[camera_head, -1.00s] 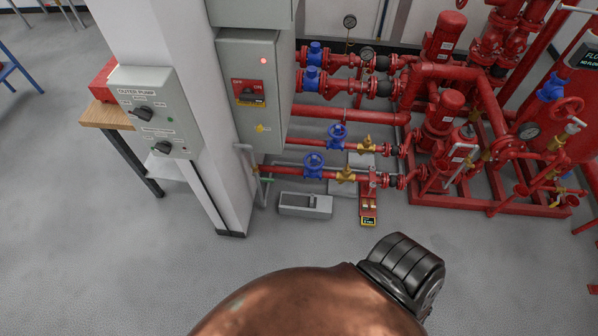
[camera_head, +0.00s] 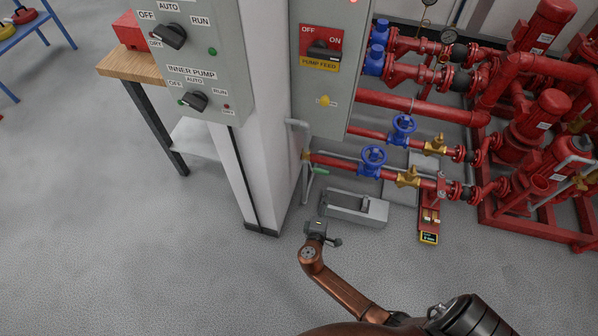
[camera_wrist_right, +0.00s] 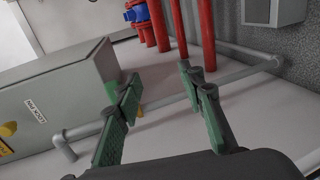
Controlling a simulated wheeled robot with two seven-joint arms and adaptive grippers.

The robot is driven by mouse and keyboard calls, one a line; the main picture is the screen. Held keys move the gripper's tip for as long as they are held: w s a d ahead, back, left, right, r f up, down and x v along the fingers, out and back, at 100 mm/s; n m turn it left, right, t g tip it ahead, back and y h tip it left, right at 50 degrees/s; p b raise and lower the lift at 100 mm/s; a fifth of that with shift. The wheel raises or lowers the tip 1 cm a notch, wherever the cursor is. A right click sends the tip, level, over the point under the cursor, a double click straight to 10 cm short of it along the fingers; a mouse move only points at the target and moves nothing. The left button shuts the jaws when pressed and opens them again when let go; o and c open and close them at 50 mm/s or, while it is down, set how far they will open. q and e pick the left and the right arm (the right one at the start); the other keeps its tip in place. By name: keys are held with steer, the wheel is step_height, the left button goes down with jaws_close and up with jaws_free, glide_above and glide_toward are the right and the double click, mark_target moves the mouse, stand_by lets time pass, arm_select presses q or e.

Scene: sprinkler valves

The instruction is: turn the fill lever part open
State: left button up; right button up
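In the head view a small green-handled lever (camera_head: 320,171) stands at the grey standpipe (camera_head: 306,180), beside the white column; I take it for the fill lever. How far it is turned is too small to tell. My right gripper (camera_head: 328,237) is below and in front of it, over the floor, apart from it. In the right wrist view the right gripper (camera_wrist_right: 158,82) shows two green-padded fingers spread apart with nothing between them. I cannot make out the lever for certain there. My left gripper is not in view.
A grey control box (camera_head: 325,65) hangs on the column (camera_head: 262,165). Blue handwheel valves (camera_head: 372,160) sit on red pipes to the right. In the wrist view a grey pipe (camera_wrist_right: 245,74) runs behind the fingers.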

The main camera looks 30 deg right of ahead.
mark_target(323, 174)
steer(key=w+a+r+t+h+b, duration=0.1)
steer(key=w+r+t+h+b, duration=0.1)
steer(key=w+r, duration=0.3)
steer(key=shift+m, duration=0.3)
steer(key=d, duration=0.1)
steer(key=w+d+r+b, duration=0.1)
steer(key=d, duration=0.1)
steer(key=w+d+b, duration=0.1)
steer(key=shift+w+d+r, duration=0.15)
steer(key=shift+w+d, duration=0.1)
steer(key=shift+d, duration=0.05)
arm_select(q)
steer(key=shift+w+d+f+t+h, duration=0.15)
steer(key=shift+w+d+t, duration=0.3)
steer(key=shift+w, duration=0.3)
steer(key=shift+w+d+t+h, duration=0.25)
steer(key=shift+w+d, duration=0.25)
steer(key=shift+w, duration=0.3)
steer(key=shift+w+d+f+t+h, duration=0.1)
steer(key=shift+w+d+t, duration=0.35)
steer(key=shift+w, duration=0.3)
arm_select(e)
steer(key=shift+w+d+r, duration=0.1)
steer(key=shift+w+d, duration=0.3)
steer(key=shift+d, duration=0.05)
steer(key=shift+c, duration=0.6)
jaws_close()
